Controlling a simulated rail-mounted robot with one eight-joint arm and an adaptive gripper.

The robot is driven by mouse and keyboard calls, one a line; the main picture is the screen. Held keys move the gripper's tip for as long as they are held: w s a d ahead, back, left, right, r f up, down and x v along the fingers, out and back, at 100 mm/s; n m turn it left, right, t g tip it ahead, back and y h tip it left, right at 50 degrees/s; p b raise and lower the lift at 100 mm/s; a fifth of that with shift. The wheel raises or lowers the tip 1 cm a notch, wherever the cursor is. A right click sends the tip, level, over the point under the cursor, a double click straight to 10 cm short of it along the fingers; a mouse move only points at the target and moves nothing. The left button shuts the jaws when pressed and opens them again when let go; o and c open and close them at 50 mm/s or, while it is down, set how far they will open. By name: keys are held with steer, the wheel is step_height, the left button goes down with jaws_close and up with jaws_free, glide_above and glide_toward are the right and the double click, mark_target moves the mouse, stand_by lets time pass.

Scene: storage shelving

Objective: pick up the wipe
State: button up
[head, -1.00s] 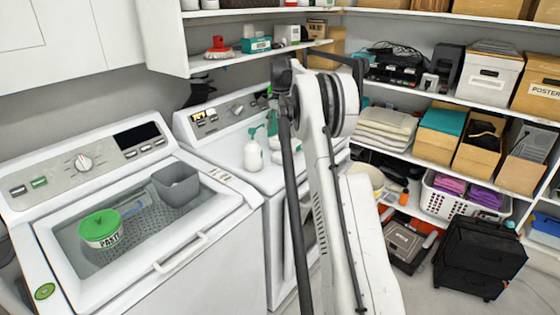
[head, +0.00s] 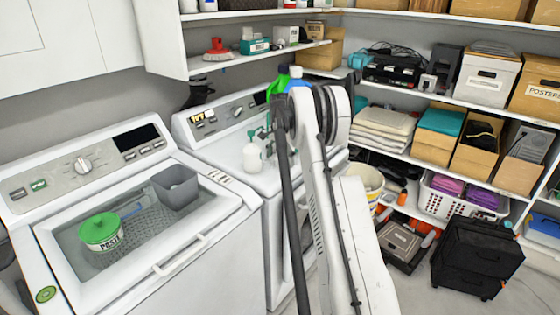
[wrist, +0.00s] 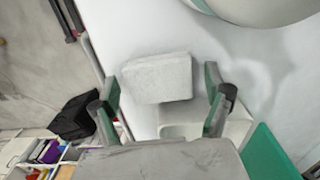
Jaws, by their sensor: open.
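A pale grey, block-like piece, which looks like the wipe (wrist: 158,79), lies on a white surface in the wrist view. My gripper (wrist: 162,86) is open, with one green-grey finger on each side of that piece. Gaps show between the fingers and the piece, so it is not clasped. I cannot tell the height of the fingertips above the surface. In the head view my arm hides most of this area on the right-hand washer top, and the wipe cannot be made out there.
A white spray bottle (head: 252,156) stands on the right washer. A rounded pale object (wrist: 255,8) and a green item (wrist: 272,155) are close by in the wrist view. The shelf (head: 235,58) overhangs behind.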

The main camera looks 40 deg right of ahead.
steer(key=shift+f, duration=0.15)
steer(key=c, duration=1.1)
steer(key=shift+c, duration=0.3)
